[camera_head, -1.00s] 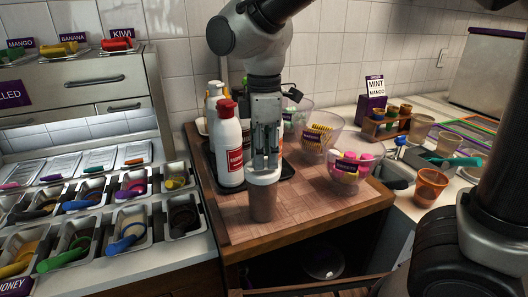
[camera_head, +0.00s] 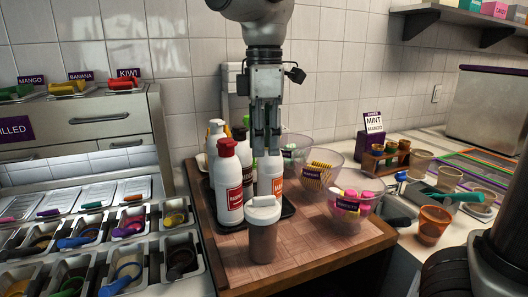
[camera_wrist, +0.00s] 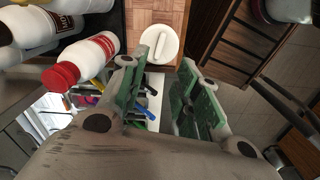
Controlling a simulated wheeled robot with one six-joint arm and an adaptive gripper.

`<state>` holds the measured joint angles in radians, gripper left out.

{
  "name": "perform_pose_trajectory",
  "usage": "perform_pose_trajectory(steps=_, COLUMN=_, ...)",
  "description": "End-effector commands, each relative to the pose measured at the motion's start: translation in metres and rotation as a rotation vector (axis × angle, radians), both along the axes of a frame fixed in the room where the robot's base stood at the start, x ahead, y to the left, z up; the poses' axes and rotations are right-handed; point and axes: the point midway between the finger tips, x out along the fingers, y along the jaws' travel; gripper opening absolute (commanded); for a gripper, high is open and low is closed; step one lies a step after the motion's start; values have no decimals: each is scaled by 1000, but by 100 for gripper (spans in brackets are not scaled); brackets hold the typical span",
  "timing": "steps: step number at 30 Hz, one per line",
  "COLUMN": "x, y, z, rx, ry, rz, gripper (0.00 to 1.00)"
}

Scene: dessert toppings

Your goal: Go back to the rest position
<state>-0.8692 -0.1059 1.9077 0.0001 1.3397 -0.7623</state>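My gripper (camera_head: 266,148) points down above the wooden counter, over the lidded cup. Its two fingers stand apart and nothing is between them, which also shows in the wrist view (camera_wrist: 168,98). A brown cup (camera_head: 262,243) with a white lid (camera_head: 264,209) stands upright on the counter below the fingers, apart from them. In the wrist view the round white lid (camera_wrist: 157,40) shows beyond the fingertips.
A white bottle with a red cap (camera_head: 229,188) stands close left of the cup, with more bottles behind on a dark tray. Bowls (camera_head: 350,208) stand to the right. Topping bins (camera_head: 128,268) fill the left side. The counter's front edge is near the cup.

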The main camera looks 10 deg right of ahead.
Motion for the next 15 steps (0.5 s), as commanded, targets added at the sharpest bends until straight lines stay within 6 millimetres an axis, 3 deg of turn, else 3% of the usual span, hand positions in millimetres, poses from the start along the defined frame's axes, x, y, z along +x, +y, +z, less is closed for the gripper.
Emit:
perform_pose_trajectory(steps=8, x=0, y=0, z=0, rx=0, ry=0, rz=-8, gripper=32)
perform_pose_trajectory(steps=12, x=4, y=5, z=0, rx=20, ry=-15, rz=-103, gripper=32)
perform_pose_trajectory(steps=15, x=2, y=2, z=-20, rx=25, ry=-15, rz=-238, gripper=32)
